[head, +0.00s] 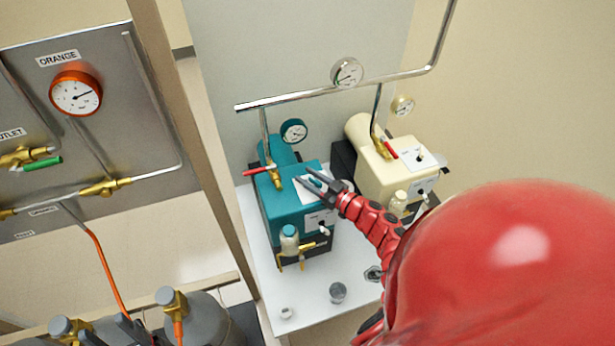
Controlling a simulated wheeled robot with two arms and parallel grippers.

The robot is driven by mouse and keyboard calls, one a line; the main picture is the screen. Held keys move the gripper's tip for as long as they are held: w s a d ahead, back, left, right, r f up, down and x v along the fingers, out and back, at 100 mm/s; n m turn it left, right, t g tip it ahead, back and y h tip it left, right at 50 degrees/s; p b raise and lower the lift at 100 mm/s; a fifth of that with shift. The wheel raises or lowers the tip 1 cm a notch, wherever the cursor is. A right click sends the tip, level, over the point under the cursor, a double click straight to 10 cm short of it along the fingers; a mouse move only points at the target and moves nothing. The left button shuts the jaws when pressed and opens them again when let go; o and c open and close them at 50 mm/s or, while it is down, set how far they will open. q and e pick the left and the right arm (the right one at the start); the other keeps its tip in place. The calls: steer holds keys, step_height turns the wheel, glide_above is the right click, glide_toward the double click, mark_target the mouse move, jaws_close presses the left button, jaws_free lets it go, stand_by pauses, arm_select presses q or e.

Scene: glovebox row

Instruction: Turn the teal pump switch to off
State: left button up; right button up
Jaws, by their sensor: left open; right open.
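The teal pump (284,212) stands on a white bench in the middle of the head view. Its top carries a white plate (301,192), largely covered by my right gripper (302,175). The switch on this plate is partly hidden, so I cannot tell its position or whether the fingers touch it. My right gripper reaches in from the right with its dark fingers open, over the pump's top. A second white plate with a small knob (322,229) is on the pump's front. My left gripper is not in view.
A cream pump (385,175) stands close behind to the right. A red-handled valve (260,171) and a teal gauge (293,131) rise beside the teal pump. A brass-fitted bottle (290,242) is at its front. A post (205,165) and gauge panel (110,75) are left.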

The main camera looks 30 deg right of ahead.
steer(key=b+v, duration=0.4)
steer(key=v, duration=1.3)
